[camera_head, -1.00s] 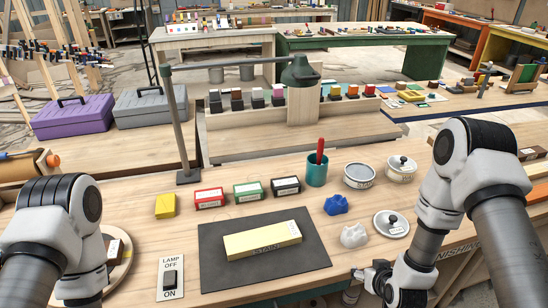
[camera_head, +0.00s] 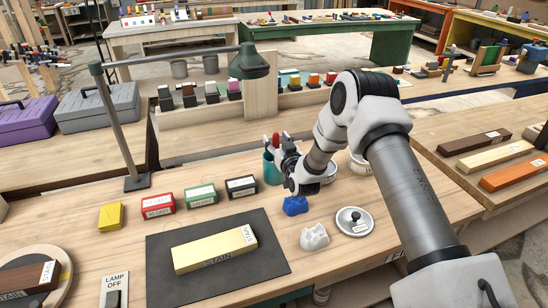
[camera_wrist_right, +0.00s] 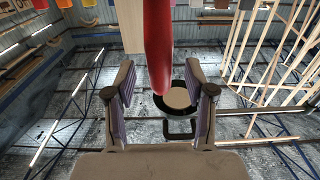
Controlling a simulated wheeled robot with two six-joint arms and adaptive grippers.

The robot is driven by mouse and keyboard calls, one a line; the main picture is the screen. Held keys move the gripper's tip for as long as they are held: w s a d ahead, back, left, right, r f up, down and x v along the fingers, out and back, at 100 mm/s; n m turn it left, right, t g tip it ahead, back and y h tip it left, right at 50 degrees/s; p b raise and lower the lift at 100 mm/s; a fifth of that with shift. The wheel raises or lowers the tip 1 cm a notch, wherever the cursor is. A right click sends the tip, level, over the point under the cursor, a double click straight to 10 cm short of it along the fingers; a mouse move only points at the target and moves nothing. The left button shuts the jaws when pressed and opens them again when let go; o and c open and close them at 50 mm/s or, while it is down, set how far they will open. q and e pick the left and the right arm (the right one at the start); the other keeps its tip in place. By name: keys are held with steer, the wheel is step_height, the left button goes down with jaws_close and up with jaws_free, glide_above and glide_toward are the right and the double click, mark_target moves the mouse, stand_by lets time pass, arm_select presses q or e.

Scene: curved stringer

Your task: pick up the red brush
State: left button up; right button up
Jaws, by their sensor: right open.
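The red brush (camera_head: 276,138) stands in a teal cup (camera_head: 270,170) behind the dark mat. Only the top of its red handle shows in the head view. My right gripper (camera_head: 284,152) is at the cup, at the height of the handle, and covers part of both. In the right wrist view the red handle (camera_wrist_right: 157,45) reaches down between the two fingers of my right gripper (camera_wrist_right: 160,70). The fingers are spread, with a gap on each side of the handle. My left gripper is out of view.
A blue lump (camera_head: 295,206) and a white lump (camera_head: 314,237) lie just in front of the gripper, with a lid (camera_head: 354,221) to the right. Pots stand behind my right arm. Small labelled boxes (camera_head: 201,195) are left of the cup. A lamp (camera_head: 249,63) rises behind.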

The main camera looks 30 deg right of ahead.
steer(key=shift+w+d+f, duration=0.2)
steer(key=shift+w, duration=0.5)
steer(key=shift+s+r, duration=0.1)
steer(key=shift+s, duration=0.05)
steer(key=shift+s+a+r, duration=0.1)
steer(key=shift+r, duration=0.05)
steer(key=c, duration=0.3)
jaws_close()
